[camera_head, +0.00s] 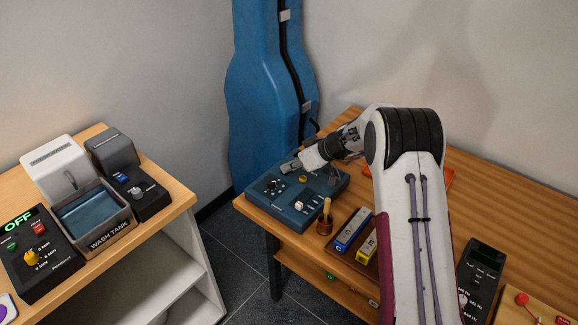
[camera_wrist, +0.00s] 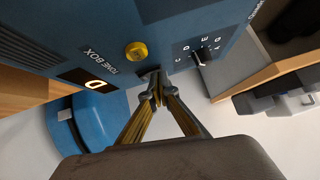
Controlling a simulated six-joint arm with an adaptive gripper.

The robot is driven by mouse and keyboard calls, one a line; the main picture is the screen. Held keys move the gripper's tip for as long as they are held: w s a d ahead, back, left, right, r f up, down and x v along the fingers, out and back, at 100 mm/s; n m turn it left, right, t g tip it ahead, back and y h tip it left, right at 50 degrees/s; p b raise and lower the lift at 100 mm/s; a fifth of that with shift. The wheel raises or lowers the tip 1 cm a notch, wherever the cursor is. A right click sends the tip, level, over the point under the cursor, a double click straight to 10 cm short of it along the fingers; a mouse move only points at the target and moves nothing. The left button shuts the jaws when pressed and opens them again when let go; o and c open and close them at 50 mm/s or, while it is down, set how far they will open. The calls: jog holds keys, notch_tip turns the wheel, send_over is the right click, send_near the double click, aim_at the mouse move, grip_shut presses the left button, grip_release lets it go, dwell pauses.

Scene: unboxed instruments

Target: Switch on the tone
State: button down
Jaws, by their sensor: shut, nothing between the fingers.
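The blue tone box (camera_head: 318,194) sits at the left end of the wooden desk; it fills the top of the wrist view, where its TONE BOX label (camera_wrist: 98,54) shows. A round yellow button (camera_wrist: 136,51) is on its face, also in the head view (camera_head: 303,179). Beside it is a dark selector knob (camera_wrist: 199,57) with letters around it. A small display (camera_wrist: 88,82) shows one lit character. My gripper (camera_wrist: 152,90) is shut and empty, with its tips close to the box face by the button; I cannot tell whether they touch it.
A small pot with a wooden-handled item (camera_head: 325,222) stands by the box, near a tray with blue (camera_head: 352,230) and yellow blocks. A blue instrument case (camera_head: 262,110) stands behind the desk. A separate bench at left holds a wash tank (camera_head: 105,240) and control boxes.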

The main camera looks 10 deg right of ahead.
jog(key=shift+w+d, duration=0.25)
jog(key=shift+w+d+r, duration=0.1)
jog(key=shift+w+d, duration=0.15)
dwell(0.3)
jog(key=shift+r, duration=0.1)
jog(key=shift+r, duration=0.7)
jog(key=r, duration=0.3)
jog(key=shift+s, duration=0.25)
jog(key=s+a+v, duration=0.1)
jog(key=v, duration=0.8)
jog(key=shift+s, duration=0.2)
